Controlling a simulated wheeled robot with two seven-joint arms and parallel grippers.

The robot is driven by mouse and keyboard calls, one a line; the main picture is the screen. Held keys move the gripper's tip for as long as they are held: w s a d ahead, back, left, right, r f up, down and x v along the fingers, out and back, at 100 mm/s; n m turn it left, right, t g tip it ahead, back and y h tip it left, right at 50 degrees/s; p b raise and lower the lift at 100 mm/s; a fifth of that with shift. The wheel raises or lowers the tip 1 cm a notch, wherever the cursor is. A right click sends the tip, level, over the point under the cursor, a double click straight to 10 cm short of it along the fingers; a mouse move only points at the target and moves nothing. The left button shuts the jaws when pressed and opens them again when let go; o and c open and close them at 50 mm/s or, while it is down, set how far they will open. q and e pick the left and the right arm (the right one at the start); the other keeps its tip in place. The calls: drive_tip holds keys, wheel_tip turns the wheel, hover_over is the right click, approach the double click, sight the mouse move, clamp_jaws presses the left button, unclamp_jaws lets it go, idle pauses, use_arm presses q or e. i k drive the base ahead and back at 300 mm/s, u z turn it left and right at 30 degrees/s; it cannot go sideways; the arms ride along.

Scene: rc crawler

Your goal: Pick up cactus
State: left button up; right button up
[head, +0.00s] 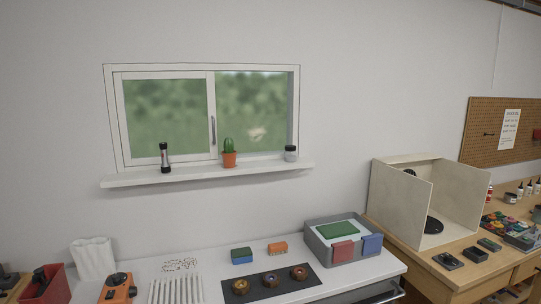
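A small green cactus (229,146) stands upright in an orange pot (229,160) on the white window sill (205,174), in front of the window. It is in plain view and nothing covers it. Neither of my grippers shows in the head view.
A dark flashlight (164,157) stands left of the cactus and a small jar (290,154) stands right of it on the sill. Below is a white workbench (205,267) with a grey bin (342,241), a black mat (270,284) and small boxes. A beige booth (401,200) stands at right.

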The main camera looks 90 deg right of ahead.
sight(229, 154)
drive_tip(key=z, duration=3.95)
drive_tip(key=i, duration=1.15)
drive_tip(key=u, duration=2.35)
